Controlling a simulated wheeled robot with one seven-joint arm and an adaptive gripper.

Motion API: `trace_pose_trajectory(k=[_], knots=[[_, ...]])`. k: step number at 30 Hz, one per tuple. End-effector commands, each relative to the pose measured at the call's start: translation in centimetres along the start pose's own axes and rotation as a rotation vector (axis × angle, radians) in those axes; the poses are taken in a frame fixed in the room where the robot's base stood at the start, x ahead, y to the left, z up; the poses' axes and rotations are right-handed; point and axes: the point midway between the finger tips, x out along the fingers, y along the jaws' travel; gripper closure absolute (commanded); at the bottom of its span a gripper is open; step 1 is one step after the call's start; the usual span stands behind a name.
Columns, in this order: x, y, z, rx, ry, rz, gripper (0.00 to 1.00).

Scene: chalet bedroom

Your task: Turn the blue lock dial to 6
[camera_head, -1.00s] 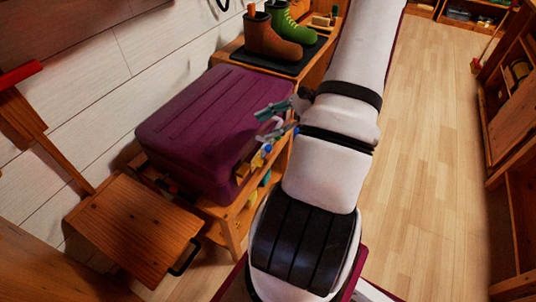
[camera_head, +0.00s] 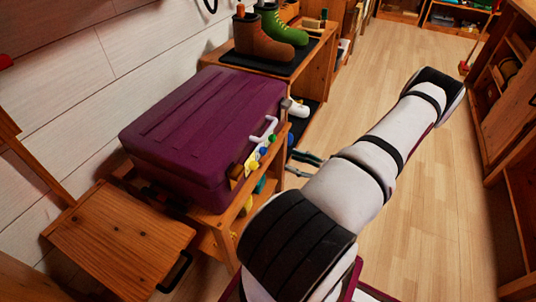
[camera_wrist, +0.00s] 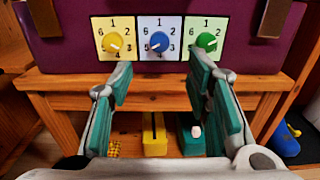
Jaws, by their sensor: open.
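The purple suitcase (camera_head: 205,125) lies on a wooden shelf unit. The wrist view shows three dial plates on its front side. The blue lock dial (camera_wrist: 160,43) is in the middle on a pale blue plate; its white pointer seems to point to the lower left, near 5. A yellow dial (camera_wrist: 113,41) is at its left and a green dial (camera_wrist: 206,41) at its right. My gripper (camera_wrist: 161,79) is open and empty, with its grey-green fingers apart below the dials, not touching them. In the head view my gripper (camera_head: 303,163) is right of the suitcase's front.
Below the suitcase edge, a yellow object (camera_wrist: 154,133) and a green one (camera_wrist: 191,134) stand on the lower shelf. Brown and green boots (camera_head: 265,37) stand behind. The wooden floor (camera_head: 430,200) at right is clear.

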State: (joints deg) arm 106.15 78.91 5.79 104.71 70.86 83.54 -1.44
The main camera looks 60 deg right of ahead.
Motion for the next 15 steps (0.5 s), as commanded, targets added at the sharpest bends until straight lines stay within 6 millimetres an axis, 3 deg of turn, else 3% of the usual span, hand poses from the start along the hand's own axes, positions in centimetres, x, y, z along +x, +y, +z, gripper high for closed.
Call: trace_pose_trajectory(k=[6, 15], knots=[[4.6, 0.1, -0.1, -0.001, 0.000, 0.004, 0.55], [9.0, 0.0, -0.1, -0.002, 0.001, 0.002, 0.55]])
